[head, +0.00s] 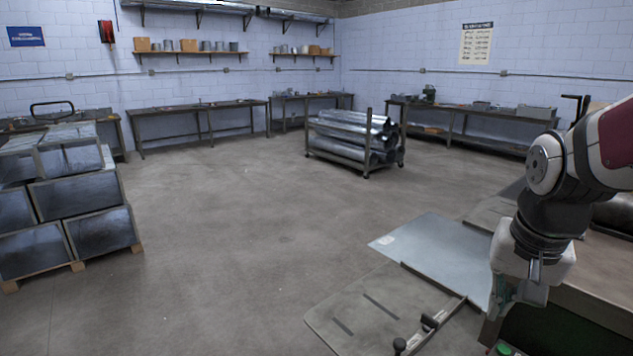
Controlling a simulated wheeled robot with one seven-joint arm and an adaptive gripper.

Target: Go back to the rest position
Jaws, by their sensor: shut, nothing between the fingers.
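My gripper (522,296) hangs from my arm at the right side of the head view, pointing down. It is shut and holds nothing. It is beside the right edge of a flat light-grey metal sheet (435,245). The sheet lies on a grey work surface (350,300) with dark slots and a dark bar along it. My arm hides part of the bench behind it.
Stacked metal duct sections (85,205) stand on a pallet at the left. A wheeled cart (345,157) with shiny metal tubes stands mid-room. Workbenches (205,105) line the walls. The concrete floor (240,230) between is clear. A green-topped item (503,349) is below my gripper.

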